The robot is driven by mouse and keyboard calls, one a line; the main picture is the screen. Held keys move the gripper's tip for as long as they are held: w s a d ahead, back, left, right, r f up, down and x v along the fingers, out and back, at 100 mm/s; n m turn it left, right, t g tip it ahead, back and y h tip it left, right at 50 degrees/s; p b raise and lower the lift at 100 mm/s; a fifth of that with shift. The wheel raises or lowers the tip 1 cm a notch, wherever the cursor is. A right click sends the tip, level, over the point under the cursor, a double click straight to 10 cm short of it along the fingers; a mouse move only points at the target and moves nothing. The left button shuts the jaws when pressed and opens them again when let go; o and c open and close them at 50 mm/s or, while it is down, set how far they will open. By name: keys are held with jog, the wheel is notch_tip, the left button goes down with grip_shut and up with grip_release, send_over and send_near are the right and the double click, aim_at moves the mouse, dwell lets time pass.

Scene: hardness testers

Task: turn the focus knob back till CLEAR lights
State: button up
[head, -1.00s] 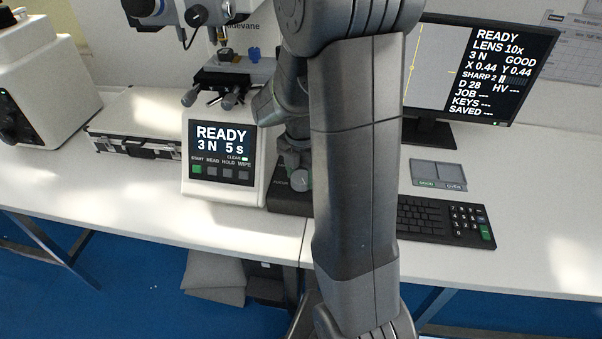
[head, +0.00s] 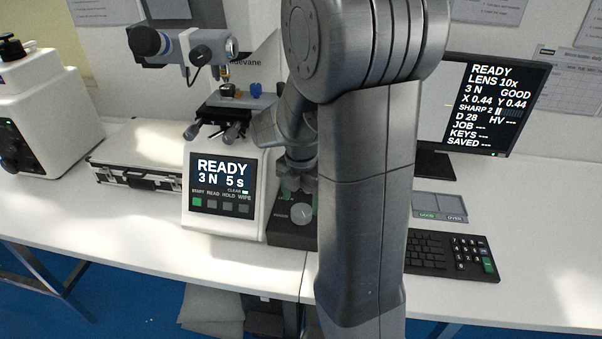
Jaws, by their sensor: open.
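The focus knob (head: 300,214) is a round grey dial on a dark box (head: 285,236) to the right of the tester's front panel. My gripper (head: 299,190) is just above and behind the knob, open. Its fingertips are partly lost against dark parts, so I cannot tell whether they touch the knob. The tester's screen (head: 223,174) reads READY, 3 N, 5 s. The monitor (head: 490,110) reads READY, GOOD and SHARP 2.
My upright arm covers the middle of the view and part of the monitor. A silver case (head: 140,160) and a white machine (head: 45,115) stand at left. A keyboard (head: 450,254) and a grey two-part tray (head: 440,205) lie at right. The front bench right of the keyboard is clear.

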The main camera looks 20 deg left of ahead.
aim_at(301, 210)
notch_tip(301, 210, up, 11)
jog(key=shift+f, duration=0.2)
dwell(0.4)
